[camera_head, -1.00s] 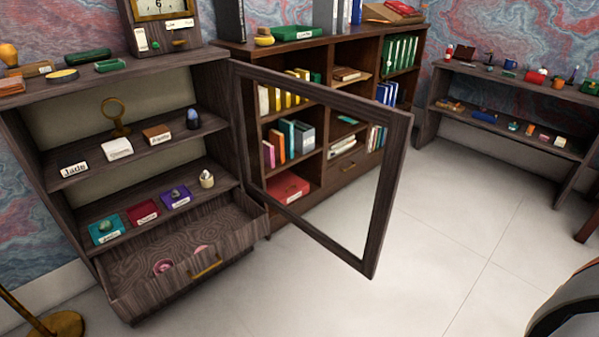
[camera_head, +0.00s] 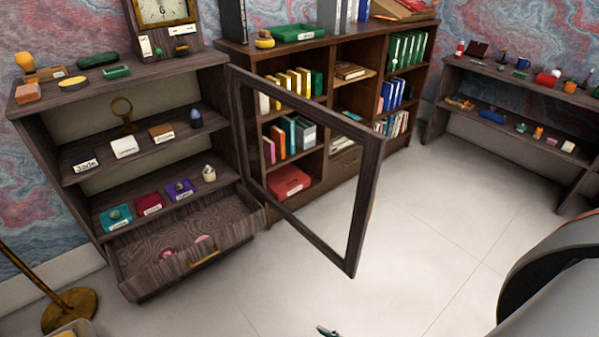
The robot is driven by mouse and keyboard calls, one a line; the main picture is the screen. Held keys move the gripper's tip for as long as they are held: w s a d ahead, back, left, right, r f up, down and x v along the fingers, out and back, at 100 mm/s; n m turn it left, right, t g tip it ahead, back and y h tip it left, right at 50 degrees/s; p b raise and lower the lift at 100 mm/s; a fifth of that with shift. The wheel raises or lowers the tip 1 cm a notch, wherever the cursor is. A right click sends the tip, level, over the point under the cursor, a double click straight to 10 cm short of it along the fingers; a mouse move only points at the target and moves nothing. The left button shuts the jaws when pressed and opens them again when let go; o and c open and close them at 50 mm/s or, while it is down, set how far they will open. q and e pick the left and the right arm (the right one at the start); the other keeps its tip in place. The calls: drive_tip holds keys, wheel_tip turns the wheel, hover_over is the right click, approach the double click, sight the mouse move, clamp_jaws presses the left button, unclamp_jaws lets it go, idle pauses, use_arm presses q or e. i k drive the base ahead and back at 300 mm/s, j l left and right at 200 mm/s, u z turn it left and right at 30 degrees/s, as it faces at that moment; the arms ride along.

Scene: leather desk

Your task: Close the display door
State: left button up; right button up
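The display cabinet stands at the left, with small labelled items on its shelves (camera_head: 85,172). Its display door, a dark wooden frame (camera_head: 364,215), is hinged at the cabinet's right side. The door stands wide open, swung out into the room, and the bookcase shows through it. The cabinet's bottom drawer (camera_head: 235,243) is pulled out, with pinkish items inside. Neither gripper can be made out clearly. A large grey part of my own body fills the lower right corner. A small dark tip (camera_head: 328,331) shows at the bottom edge, too cut off to identify.
A bookcase (camera_head: 280,47) with books and binders stands behind the door. A low shelf unit (camera_head: 520,82) holds small objects at the right. A brass stand base (camera_head: 70,310) is on the floor at lower left. The pale floor (camera_head: 420,240) before the door is clear.

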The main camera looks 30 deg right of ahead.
sight(373, 142)
drive_tip(key=l+u, duration=0.2)
drive_tip(key=l, duration=0.55)
drive_tip(key=l+u, duration=0.15)
drive_tip(key=l, duration=0.55)
drive_tip(key=l+u, duration=0.2)
drive_tip(key=l, duration=0.55)
drive_tip(key=k+l+u, duration=0.15)
drive_tip(key=l, duration=0.6)
